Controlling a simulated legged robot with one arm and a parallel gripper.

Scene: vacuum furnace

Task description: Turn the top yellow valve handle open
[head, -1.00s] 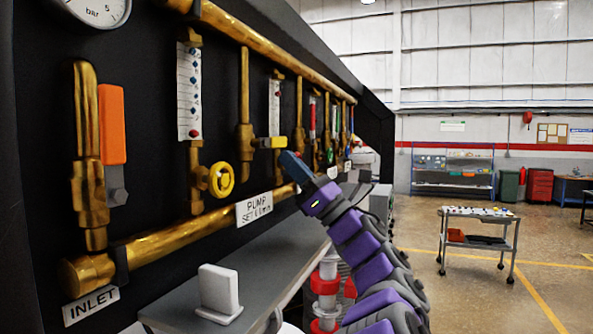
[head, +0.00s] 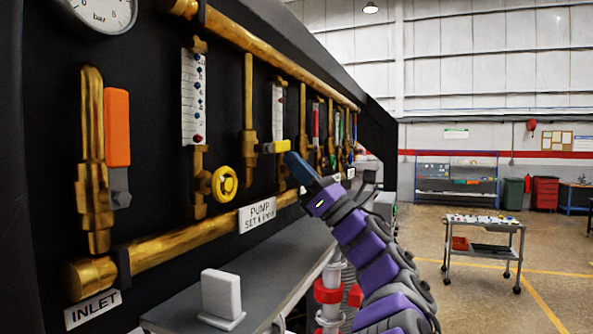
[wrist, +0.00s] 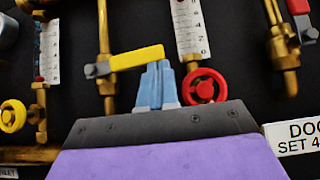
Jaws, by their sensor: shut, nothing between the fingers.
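The yellow valve handle (head: 275,146) sticks out sideways to the right from a vertical brass pipe (head: 249,110) on the black panel. In the wrist view the handle (wrist: 137,57) lies almost level, tilted slightly up to the right, with its grey pivot at the left on the pipe. My gripper (head: 293,162) is shut and empty, its blue fingertips just below the handle's free right end. In the wrist view the fingertips (wrist: 158,66) overlap the lower edge of the handle near that end. I cannot tell whether they touch it.
A yellow round handwheel (head: 224,184) and an orange lever (head: 117,128) sit left on the panel. A red handwheel (wrist: 203,86) is close right of my fingers. A grey ledge (head: 262,277) runs below; a wheeled cart (head: 484,224) stands on open floor at right.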

